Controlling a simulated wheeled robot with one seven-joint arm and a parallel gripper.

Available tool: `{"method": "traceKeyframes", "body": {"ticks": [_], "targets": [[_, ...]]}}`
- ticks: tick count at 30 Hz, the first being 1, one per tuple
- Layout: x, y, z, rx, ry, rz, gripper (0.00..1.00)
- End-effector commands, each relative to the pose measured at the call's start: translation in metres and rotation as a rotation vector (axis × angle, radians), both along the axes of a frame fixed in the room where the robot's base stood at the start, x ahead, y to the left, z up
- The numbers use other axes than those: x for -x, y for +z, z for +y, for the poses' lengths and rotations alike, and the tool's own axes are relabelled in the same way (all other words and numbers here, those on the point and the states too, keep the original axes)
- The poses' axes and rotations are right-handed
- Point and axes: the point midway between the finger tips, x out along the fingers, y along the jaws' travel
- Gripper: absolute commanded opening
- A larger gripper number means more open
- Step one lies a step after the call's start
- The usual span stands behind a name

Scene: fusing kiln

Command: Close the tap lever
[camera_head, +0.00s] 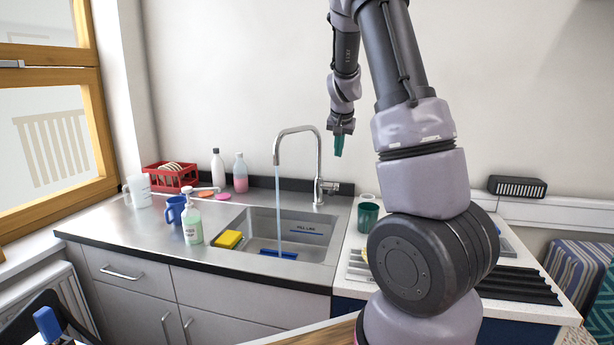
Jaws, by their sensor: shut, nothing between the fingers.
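The chrome tap (317,160) stands at the back right of the steel sink, with its spout arched to the left. Its short lever (331,186) sits on the right side of the tap base. A stream of water (278,215) runs from the spout into the sink basin (315,226). My gripper (339,150) is shut and empty, with teal fingertips pointing down. In the picture it is above and slightly right of the lever, apart from it.
A yellow sponge (229,239) and a blue item (278,254) are in the basin. A soap bottle (192,218), blue mug (175,209), white jug (138,190) and red rack (171,178) stand left. A green cup (368,216) stands right of the tap. The wall is behind.

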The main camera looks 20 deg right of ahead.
Motion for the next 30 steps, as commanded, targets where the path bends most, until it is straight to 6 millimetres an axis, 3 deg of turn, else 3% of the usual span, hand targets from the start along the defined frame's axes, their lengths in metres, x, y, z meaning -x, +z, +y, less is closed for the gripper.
{"method": "traceKeyframes", "body": {"ticks": [5, 17, 24, 30], "targets": [[-0.008, -0.017, -0.005, 0.003, -0.003, 0.003, 0.0], [-0.043, -0.091, -0.018, 0.001, -0.004, 0.004, 0.0], [-0.037, -0.12, -0.007, 0.001, -0.001, 0.003, 0.0], [-0.036, -0.126, -0.005, 0.001, -0.001, 0.001, 0.0]]}}
